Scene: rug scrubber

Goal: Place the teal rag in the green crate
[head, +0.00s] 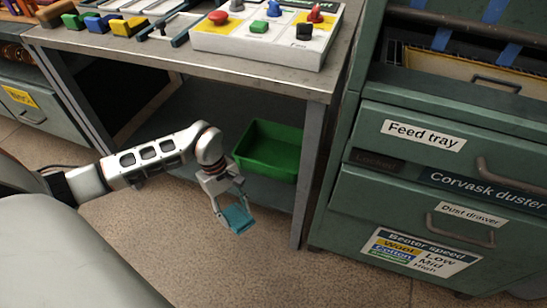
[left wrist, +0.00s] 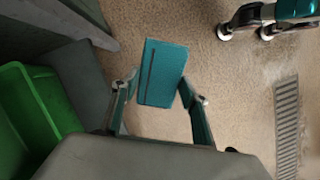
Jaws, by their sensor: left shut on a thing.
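My left gripper (head: 234,212) is shut on the teal rag (head: 238,219) and holds it in the air, just in front of the table's lower shelf. The rag looks like a flat teal rectangle; in the left wrist view the rag (left wrist: 163,72) sits between the two fingers. The green crate (head: 262,158) stands on the lower shelf, behind and to the right of the gripper in the head view. Its open top shows, and its visible inside looks empty. The crate (left wrist: 35,110) also shows at the left edge of the left wrist view, apart from the rag. My right gripper is out of view.
The metal table top (head: 180,50) overhangs the shelf and crate. A table leg (head: 307,180) stands right of the crate. A green cabinet (head: 400,180) with labelled drawers is at the right. A control panel (head: 265,38) and several brushes are on the table. The floor in front is clear.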

